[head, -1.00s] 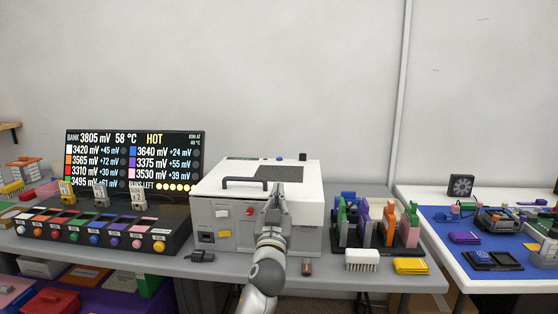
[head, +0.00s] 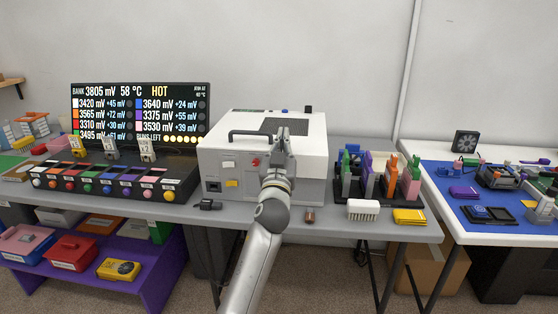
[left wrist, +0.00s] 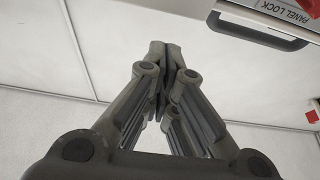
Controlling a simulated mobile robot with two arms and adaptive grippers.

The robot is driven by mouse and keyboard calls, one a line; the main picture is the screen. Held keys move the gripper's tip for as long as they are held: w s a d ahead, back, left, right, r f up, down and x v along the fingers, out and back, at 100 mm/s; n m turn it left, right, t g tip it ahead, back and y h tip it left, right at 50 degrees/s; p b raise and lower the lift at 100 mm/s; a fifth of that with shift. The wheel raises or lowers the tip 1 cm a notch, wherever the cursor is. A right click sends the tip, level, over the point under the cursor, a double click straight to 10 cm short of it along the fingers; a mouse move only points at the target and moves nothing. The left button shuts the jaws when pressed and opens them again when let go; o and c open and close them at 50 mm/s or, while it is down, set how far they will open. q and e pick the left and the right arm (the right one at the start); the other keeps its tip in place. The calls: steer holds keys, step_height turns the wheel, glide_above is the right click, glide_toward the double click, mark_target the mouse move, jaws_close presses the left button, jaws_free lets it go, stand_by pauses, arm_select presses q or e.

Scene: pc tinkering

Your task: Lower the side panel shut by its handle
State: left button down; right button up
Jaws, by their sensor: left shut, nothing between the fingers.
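A white and grey box (head: 215,172) stands on the grey bench in the middle of the head view. A black bar handle (head: 250,133) runs along the front of its white upper panel (head: 306,127). My left gripper (head: 281,132) is shut and empty, with its fingertips overlapping the handle's right end in the head view; contact cannot be told there. In the left wrist view the closed fingertips (left wrist: 166,50) are apart from the black handle (left wrist: 262,32), which is at the upper right beside a "PANEL LOCK" label (left wrist: 292,14). My right gripper is out of view.
A display (head: 140,112) and a panel of coloured slots (head: 110,183) stand left of the box. A rack of coloured parts (head: 378,180), a white brush (head: 363,210) and a yellow block (head: 409,216) are to the right. A small brown item (head: 310,215) lies near the front edge.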

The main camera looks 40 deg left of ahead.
arm_select(q)
steer(key=r+v, duration=0.1)
steer(key=v, duration=0.8)
steer(key=shift+s+d, duration=0.35)
steer(key=shift+s, duration=0.1)
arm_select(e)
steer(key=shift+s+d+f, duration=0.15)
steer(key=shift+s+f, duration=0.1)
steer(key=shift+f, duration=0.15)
